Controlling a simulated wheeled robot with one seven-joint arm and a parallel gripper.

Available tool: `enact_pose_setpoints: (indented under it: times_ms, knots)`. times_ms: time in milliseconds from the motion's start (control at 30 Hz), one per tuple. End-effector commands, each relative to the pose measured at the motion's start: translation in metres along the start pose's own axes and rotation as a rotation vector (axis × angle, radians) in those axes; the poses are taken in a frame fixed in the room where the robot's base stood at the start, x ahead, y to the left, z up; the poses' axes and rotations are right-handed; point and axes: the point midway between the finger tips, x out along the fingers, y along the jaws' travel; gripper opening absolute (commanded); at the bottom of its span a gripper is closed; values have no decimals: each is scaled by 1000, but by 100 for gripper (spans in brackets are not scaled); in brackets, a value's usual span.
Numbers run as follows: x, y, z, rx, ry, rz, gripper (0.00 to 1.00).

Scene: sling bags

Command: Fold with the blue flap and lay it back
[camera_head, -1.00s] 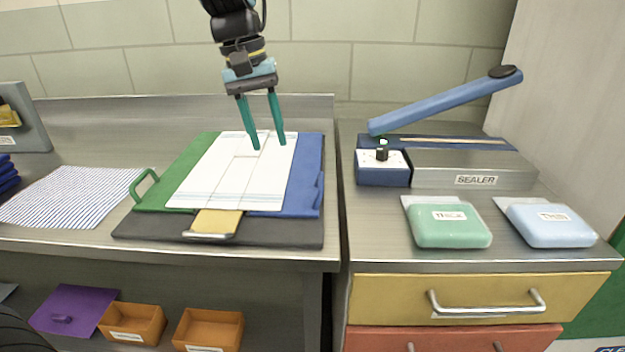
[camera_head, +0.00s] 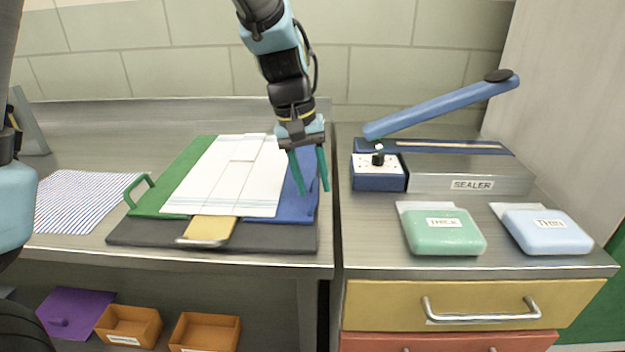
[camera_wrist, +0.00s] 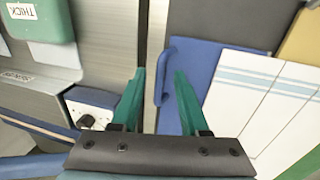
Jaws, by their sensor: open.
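The folding board has a blue flap (camera_head: 297,205) on the right, a green flap (camera_head: 172,185) on the left and a yellow flap (camera_head: 209,230) at the front, all lying flat on a dark base (camera_head: 150,234). A white striped cloth (camera_head: 225,185) lies over the middle, partly on the green and blue flaps. My gripper (camera_head: 313,192) is open and empty above the right edge of the blue flap. In the wrist view, the blue flap's handle (camera_wrist: 164,75) shows between my open fingers (camera_wrist: 156,100); contact cannot be told.
A sealer (camera_head: 450,170) with its blue arm raised stands to the right. Green (camera_head: 443,232) and pale blue (camera_head: 546,232) packs lie before it. A striped cloth (camera_head: 78,200) lies at left. A gap runs between the two counters.

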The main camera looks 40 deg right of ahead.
Motion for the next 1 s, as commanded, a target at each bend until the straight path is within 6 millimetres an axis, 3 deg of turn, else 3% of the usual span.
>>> enact_pose_setpoints:
  times_ms: [333, 733, 1000]
  knots:
    - [4, 0, 0, 1, 0, -1, 45]
    - [4, 0, 0, 0, 0, 0, 0]
    - [4, 0, 0, 0, 0, 0, 0]
